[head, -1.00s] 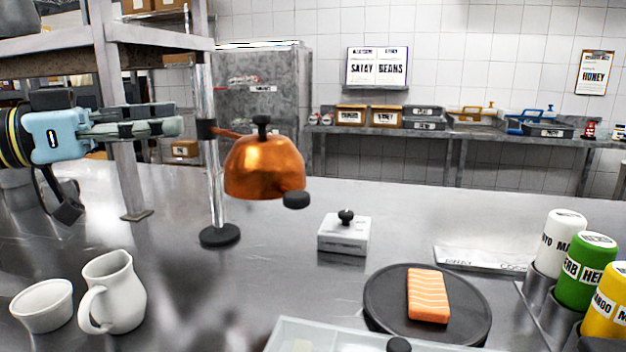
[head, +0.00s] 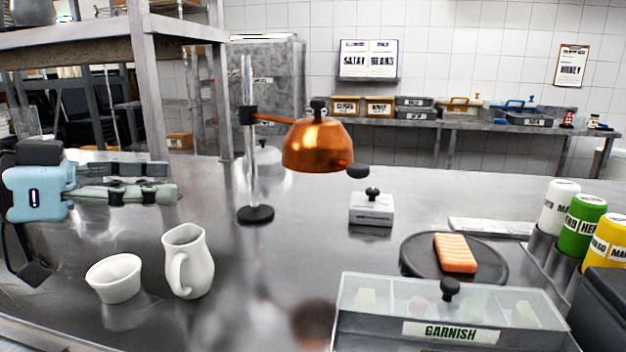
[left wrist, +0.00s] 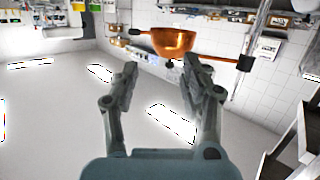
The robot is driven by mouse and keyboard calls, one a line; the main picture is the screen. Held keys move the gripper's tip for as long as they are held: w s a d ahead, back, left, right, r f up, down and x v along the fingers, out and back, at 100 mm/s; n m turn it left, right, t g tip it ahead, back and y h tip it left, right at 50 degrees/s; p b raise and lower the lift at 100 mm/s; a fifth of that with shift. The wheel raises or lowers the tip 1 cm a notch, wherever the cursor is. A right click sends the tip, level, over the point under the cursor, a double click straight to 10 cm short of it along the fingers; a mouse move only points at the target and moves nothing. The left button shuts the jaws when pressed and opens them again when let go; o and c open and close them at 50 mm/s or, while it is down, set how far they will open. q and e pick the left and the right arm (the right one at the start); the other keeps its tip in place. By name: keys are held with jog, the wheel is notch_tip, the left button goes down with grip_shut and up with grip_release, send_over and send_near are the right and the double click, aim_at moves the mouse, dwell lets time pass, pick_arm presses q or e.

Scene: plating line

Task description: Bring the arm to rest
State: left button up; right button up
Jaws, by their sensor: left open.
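My left gripper (head: 172,182) is at the left of the head view, level above the steel counter, its fingers pointing right. It is open and empty. In the left wrist view the two fingers (left wrist: 167,82) stand apart with nothing between them. A copper heat lamp dome (head: 316,147) on a stand is to the right of the gripper, apart from it. The dome also shows beyond the fingers in the left wrist view (left wrist: 172,42). My right gripper is not in view.
A white pitcher (head: 189,262) and a white bowl (head: 114,277) stand on the counter below and right of the gripper. A garnish box (head: 400,330), a dark round plate (head: 412,262) with a salmon fillet (head: 456,253), and bottles (head: 582,225) are farther right. A shelf post (head: 150,90) rises behind the gripper.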

pick_arm(q)
jog(key=s+f+n+g+y, duration=0.25)
jog(key=s+f+y, duration=0.5)
jog(key=f, duration=0.75)
jog(key=s+a+f+n+g+y, duration=0.2)
jog(key=s+a+f+n+y, duration=0.15)
jog(key=s, duration=0.55)
jog(key=s+a+f+n+g+y, duration=0.1)
jog(key=s+a+f+n+y, duration=0.3)
jog(key=s, duration=0.4)
jog(key=s+a+f+g+h, duration=0.1)
jog(key=a+f, duration=0.1)
jog(key=f, duration=1.2)
jog(key=s+a+f, duration=0.1)
jog(key=s+f, duration=0.1)
jog(key=f, duration=1.3)
jog(key=s+a+f+g+b, duration=0.1)
jog(key=s+f, duration=1.3)
jog(key=s, duration=0.3)
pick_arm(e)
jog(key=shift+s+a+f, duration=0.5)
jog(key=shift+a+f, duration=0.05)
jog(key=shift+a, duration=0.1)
